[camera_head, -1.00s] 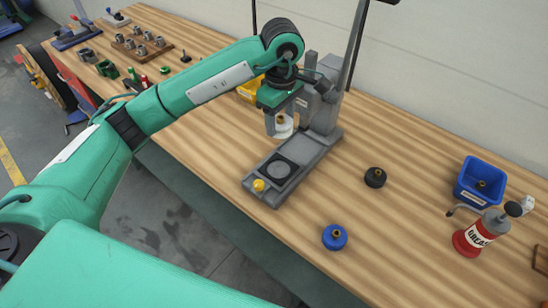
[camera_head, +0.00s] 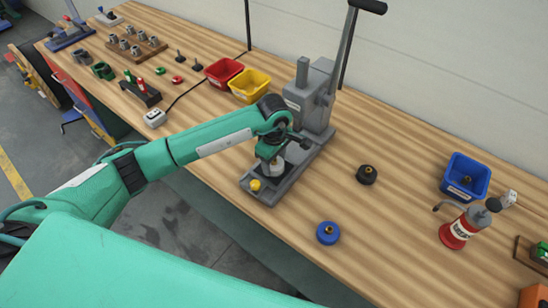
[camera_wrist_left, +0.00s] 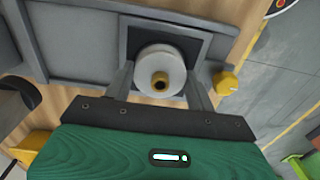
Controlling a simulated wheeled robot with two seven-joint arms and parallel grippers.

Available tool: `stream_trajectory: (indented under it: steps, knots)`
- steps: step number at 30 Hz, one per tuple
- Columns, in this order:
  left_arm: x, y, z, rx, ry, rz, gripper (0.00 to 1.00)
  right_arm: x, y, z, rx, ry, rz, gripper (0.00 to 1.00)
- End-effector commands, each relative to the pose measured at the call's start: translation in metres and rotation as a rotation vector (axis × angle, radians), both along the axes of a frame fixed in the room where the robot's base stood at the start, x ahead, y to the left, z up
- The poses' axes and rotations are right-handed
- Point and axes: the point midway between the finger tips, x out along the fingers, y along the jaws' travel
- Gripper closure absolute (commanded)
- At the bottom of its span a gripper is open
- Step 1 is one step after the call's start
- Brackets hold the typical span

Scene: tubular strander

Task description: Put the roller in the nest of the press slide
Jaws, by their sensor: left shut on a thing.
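The white roller (camera_wrist_left: 160,72) with a brass centre is between the fingers of my left gripper (camera_wrist_left: 160,88), which is shut on it. In the head view, my left gripper (camera_head: 273,172) is low over the front of the grey press slide (camera_head: 253,188), near its yellow knob (camera_head: 254,185). In the wrist view, the dark square nest (camera_wrist_left: 200,48) shows around and behind the roller. The roller lines up roughly with it. I cannot tell whether the roller touches the nest or hangs just above it. My right gripper is not in view.
The press body (camera_head: 310,105) with its tall lever (camera_head: 345,50) stands just behind the slide. A black roller (camera_head: 367,174) and a blue roller (camera_head: 328,233) stand to the right. A blue bin (camera_head: 466,177) and a grease can (camera_head: 462,228) are farther right. Yellow (camera_head: 250,86) and red (camera_head: 223,72) bins stand behind my arm.

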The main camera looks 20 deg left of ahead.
Motion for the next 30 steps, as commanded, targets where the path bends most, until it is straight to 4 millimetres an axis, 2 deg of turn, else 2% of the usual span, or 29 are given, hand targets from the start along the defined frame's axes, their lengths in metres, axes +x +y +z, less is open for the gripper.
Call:
stream_trajectory:
  steps: [11,12,15,27,30]
  knots:
    - [0.001,0.000,-0.004,0.000,-0.003,0.000,0.85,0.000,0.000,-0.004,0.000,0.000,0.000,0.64]
    - [0.001,0.000,-0.004,0.000,-0.002,0.000,0.41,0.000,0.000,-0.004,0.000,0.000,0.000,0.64]
    - [0.000,0.000,-0.004,0.001,-0.001,0.000,0.23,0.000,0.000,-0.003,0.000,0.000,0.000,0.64]
    - [0.000,0.000,0.002,0.000,-0.002,0.000,0.23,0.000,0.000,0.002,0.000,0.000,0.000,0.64]
    - [0.002,0.001,0.013,0.001,-0.007,-0.002,0.23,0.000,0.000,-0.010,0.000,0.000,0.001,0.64]
